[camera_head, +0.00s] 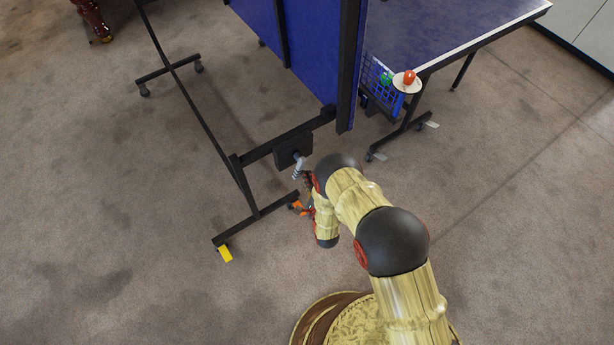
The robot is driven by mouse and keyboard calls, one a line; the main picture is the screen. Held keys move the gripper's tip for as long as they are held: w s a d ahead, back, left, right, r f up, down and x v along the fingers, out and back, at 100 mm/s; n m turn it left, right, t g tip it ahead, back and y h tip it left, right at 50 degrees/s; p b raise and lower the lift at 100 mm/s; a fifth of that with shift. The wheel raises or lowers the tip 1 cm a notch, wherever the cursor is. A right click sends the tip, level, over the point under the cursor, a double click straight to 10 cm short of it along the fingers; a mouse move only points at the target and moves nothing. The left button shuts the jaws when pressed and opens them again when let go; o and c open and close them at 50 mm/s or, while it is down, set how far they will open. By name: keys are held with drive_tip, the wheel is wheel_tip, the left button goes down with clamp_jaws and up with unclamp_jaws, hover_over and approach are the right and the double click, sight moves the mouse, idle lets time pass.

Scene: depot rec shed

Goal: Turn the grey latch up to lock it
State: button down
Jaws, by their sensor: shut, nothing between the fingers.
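The grey latch (298,166) is a small light-grey lever on a black block (291,150), low on the black frame of the folded-up blue table half. It looks close to upright and slightly tilted, though it is small in the head view. My gripper (305,180) is just below and right of the latch, shut with nothing in it. It is dark and partly hidden by my arm. I cannot tell whether its fingertips touch the latch.
The folded-up blue panel (300,50) stands above the latch. The flat blue table half (440,30), with a ball basket (380,90), is behind right. A yellow brake tab (225,254) marks the near-left foot. Carpet (110,220) is clear at left.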

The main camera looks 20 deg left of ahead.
sight(295, 177)
drive_tip(key=shift+s+a+r, duration=0.1)
drive_tip(key=shift+s+a, duration=0.05)
drive_tip(key=shift+a, duration=0.05)
drive_tip(key=s+a+m, duration=0.1)
drive_tip(key=s+m+g+p, duration=0.1)
drive_tip(key=m, duration=0.1)
drive_tip(key=shift+a+r, duration=0.35)
drive_tip(key=shift+a, duration=0.05)
drive_tip(key=shift+s+a+r, duration=0.25)
drive_tip(key=shift+s+a, duration=0.1)
drive_tip(key=shift+s, duration=0.1)
drive_tip(key=shift+m+g, duration=0.5)
drive_tip(key=shift+m, duration=0.1)
drive_tip(key=r, duration=0.1)
drive_tip(key=s+a+r+p, duration=0.1)
drive_tip(key=s+a+r, duration=0.1)
drive_tip(key=shift+s+r+p, duration=0.2)
drive_tip(key=shift+r+p, duration=0.1)
drive_tip(key=shift+r, duration=0.05)
drive_tip(key=shift+w+a+r, duration=0.1)
drive_tip(key=shift+a+r, duration=0.05)
drive_tip(key=shift+r, duration=0.05)
drive_tip(key=shift+f, duration=0.1)
